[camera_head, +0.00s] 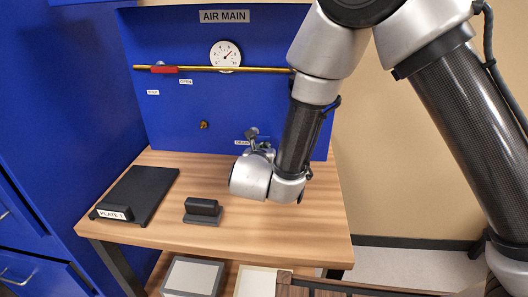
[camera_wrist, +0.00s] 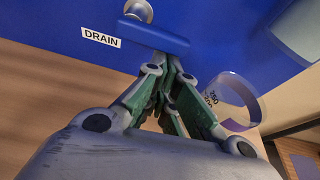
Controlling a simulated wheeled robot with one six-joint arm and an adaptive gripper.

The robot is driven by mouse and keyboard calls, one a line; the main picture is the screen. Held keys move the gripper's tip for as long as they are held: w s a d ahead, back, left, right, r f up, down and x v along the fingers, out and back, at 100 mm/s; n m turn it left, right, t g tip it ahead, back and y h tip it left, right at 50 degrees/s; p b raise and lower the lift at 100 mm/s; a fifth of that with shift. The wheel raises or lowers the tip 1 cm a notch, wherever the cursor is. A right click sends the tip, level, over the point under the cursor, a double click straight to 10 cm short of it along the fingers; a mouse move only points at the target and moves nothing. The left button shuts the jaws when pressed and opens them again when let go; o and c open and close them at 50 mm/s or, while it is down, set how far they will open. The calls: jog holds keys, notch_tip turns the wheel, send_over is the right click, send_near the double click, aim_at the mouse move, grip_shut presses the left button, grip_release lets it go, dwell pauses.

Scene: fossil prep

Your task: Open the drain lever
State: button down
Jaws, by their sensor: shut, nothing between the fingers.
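The drain lever shows in the wrist view as a short blue bar (camera_wrist: 152,36) below a round metal pivot (camera_wrist: 139,10) on the blue panel. A white DRAIN label (camera_wrist: 101,38) is to its left. My gripper (camera_wrist: 172,62) is shut and empty, its fingertips close beneath the bar's right half; I cannot tell if they touch it. In the head view my gripper (camera_head: 253,138) is at the lower right of the panel, beside the DRAIN label (camera_head: 242,142). There my wrist and gripper mostly hide the lever.
The blue panel (camera_head: 180,115) carries a gauge (camera_head: 225,55), a brass pipe (camera_head: 200,69) and a red lever (camera_head: 164,69). A black plate (camera_head: 140,190) and black block (camera_head: 203,210) sit on the wooden bench (camera_head: 160,235).

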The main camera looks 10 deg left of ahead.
aim_at(267, 140)
jog(key=shift+d+r+n, duration=0.1)
jog(key=shift+r+n, duration=0.1)
jog(key=shift+n, duration=0.1)
jog(key=n, duration=0.1)
jog(key=r+n+h, duration=0.1)
jog(key=shift+d+r+n+h, duration=0.25)
jog(key=shift+r+n+h, duration=0.05)
jog(key=shift+n, duration=0.1)
jog(key=r+n+h, duration=0.1)
jog(key=r+n+t+h, duration=0.1)
jog(key=n, duration=0.1)
jog(key=r+n, duration=0.1)
jog(key=n, duration=0.1)
jog(key=a+r+n+t+h, duration=0.1)
jog(key=n, duration=0.3)
jog(key=shift+a+r+n+t+h, duration=0.3)
jog(key=shift+r+t, duration=0.1)
jog(key=shift+a+r, duration=0.1)
dwell(0.6)
jog(key=shift+s, duration=0.1)
